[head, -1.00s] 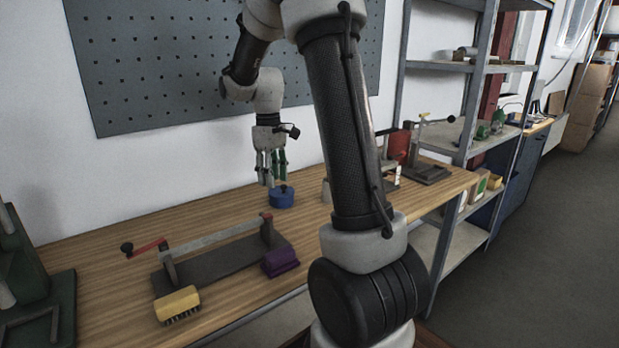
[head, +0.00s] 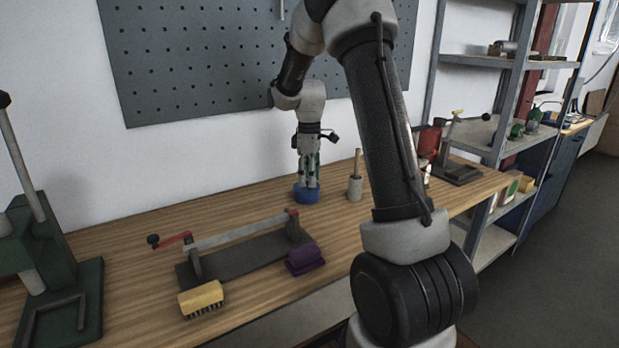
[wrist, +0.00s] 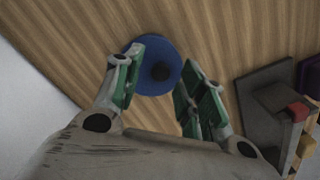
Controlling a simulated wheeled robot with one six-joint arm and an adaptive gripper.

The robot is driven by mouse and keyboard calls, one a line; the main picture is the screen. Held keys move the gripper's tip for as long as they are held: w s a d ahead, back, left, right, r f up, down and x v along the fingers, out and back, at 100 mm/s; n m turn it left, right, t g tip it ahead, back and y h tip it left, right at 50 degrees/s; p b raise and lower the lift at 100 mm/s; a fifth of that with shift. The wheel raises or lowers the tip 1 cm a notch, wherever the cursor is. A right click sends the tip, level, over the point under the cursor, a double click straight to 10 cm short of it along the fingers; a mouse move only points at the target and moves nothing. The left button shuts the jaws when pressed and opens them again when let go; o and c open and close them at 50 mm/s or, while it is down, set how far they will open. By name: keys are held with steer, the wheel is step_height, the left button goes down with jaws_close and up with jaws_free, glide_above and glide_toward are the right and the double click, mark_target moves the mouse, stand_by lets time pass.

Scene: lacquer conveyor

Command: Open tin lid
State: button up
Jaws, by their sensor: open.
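A round blue tin (head: 306,194) stands on the wooden workbench. In the wrist view the blue tin lid (wrist: 153,52) shows from above with a dark round knob (wrist: 160,72) at its middle. My gripper (head: 311,184) points down over the tin. In the wrist view its two green-padded fingers (wrist: 158,84) are apart, one on each side of the knob, with nothing held between them. Whether a fingertip touches the lid cannot be told. In the head view the fingers hide the knob.
A grey and red lever tool (head: 240,255) lies in front on the workbench (head: 130,235), with a yellow brush (head: 201,299) and a purple block (head: 304,259) beside it. A pale cylinder with a handle (head: 355,185) stands right of the tin. A green press (head: 45,260) is at left.

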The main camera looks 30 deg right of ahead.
steer(key=shift+f, duration=0.25)
steer(key=shift+c, duration=0.2)
jaws_close()
